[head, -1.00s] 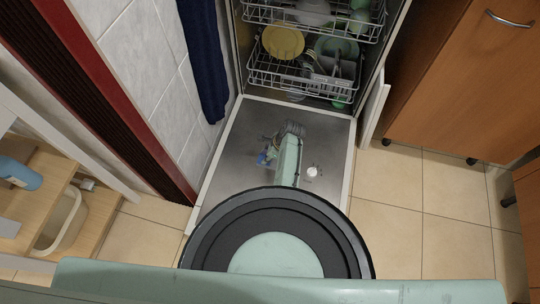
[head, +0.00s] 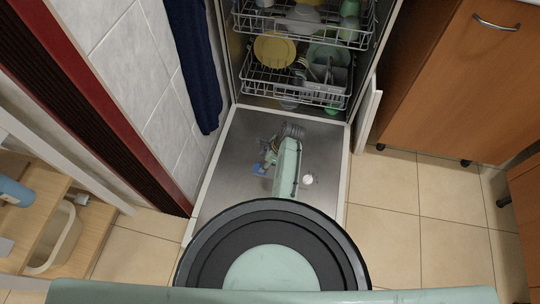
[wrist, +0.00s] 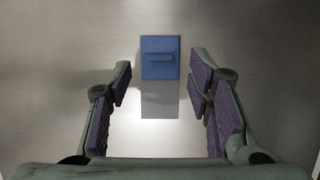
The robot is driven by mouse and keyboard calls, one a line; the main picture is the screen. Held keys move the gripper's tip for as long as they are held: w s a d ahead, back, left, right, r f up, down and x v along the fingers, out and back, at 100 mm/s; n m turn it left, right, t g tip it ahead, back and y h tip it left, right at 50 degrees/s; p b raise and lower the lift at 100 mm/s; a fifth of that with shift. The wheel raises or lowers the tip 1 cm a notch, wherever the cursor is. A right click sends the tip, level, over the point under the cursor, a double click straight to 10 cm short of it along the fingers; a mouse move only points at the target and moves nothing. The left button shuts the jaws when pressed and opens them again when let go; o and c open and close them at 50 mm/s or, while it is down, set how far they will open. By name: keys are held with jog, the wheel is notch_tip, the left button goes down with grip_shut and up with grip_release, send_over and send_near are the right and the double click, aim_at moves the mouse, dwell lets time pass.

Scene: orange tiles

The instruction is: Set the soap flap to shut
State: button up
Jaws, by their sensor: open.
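The soap flap (wrist: 161,70) is a small blue panel with a raised bar across it, in the upper middle of the wrist view. A grey rectangle (wrist: 160,105) lies just below it; I cannot tell whether it is a recess or a shadow. In the head view the blue flap (head: 258,168) shows small on the lowered dishwasher door (head: 225,175), partly hidden by my arm. My gripper (wrist: 160,78) is open and empty. Its fingers stand left and right of the flap, apart from it. My gripper also shows small in the head view (head: 268,152).
A white round cap (head: 308,179) sits on the door, right of my arm. Racks with dishes (head: 295,85) stand inside the dishwasher. A dark blue towel (head: 195,65) hangs on the left. A wooden cabinet (head: 450,85) stands at right, with free tiled floor (head: 385,195) before it.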

jog(key=v, duration=0.7)
jog(key=shift+r, duration=0.3)
jog(key=shift+s, duration=0.1)
